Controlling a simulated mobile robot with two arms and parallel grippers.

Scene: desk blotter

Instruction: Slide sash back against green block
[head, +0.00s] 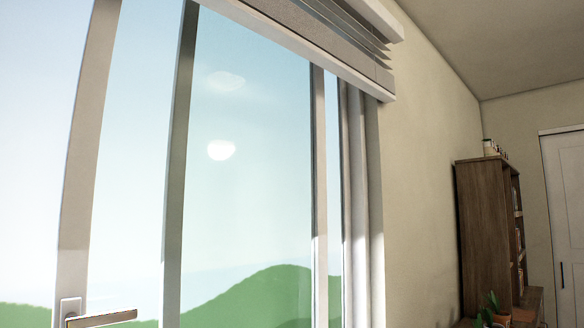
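A tall sliding window fills the left and middle of the head view. A light window stile (90,130) at the left carries a lever handle (103,318) at the bottom edge. A darker sash stile (180,150) stands to its right, and another light stile (318,170) stands near the right jamb (375,200). I cannot tell which stiles belong to the movable sash. A narrow strip of glass shows between the right stile and the jamb. I see no green block; the window's lower part is outside the picture. Neither of my grippers is in view.
A raised blind (310,45) hangs across the window's top. Right of the window is bare wall (425,180). A dark wooden bookcase (487,235), a potted plant (490,312) and a white door (568,220) are at the far right. Green hills (270,298) show through the glass.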

